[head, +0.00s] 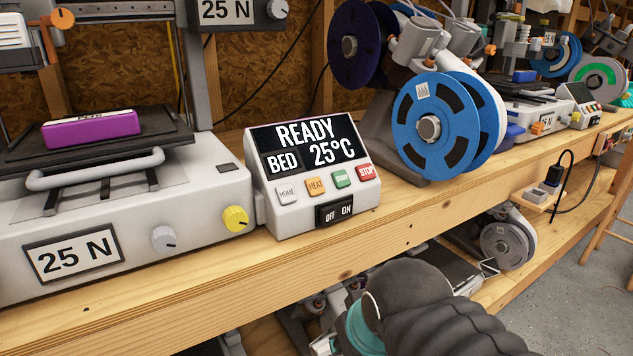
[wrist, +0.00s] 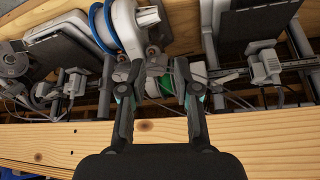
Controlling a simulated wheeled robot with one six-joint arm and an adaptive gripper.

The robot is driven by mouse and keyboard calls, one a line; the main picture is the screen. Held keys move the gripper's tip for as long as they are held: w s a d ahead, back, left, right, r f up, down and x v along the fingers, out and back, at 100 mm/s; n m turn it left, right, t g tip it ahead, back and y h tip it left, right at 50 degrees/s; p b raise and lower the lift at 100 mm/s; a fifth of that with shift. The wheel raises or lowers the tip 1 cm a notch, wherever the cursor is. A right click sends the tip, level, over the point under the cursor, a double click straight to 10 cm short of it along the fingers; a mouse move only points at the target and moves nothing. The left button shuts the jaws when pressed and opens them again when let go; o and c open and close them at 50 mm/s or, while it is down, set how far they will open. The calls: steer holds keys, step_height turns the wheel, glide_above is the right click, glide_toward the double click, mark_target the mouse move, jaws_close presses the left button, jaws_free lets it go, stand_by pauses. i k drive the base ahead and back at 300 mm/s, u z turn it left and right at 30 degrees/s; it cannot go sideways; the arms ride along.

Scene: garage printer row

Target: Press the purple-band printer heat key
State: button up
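The printer (head: 120,225) at the left of the head view has a purple block (head: 92,128) with a white top label on its dark bed. Its control box (head: 290,215) stands at its right; the screen (head: 306,146) reads READY, BED, 25°C. The orange HEAT key (head: 316,186) sits between the white HOME key (head: 287,195) and the green START key (head: 342,179). A red STOP key (head: 366,172) is at the right end. My gripper (wrist: 160,76) is open and empty in the wrist view. In the head view my arm is low, in front of the bench edge; the fingers are mostly hidden.
An OFF/ON switch (head: 335,211) is on the box front. A yellow knob (head: 236,219) and a grey knob (head: 164,239) are on the printer front. A blue spool (head: 428,128) stands right of the box. The lower shelf holds more machines and a grey spool (head: 504,245).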

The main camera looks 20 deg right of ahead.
mark_target(315, 187)
steer(key=z, duration=1.45)
steer(key=k, duration=1.25)
steer(key=u, duration=1.25)
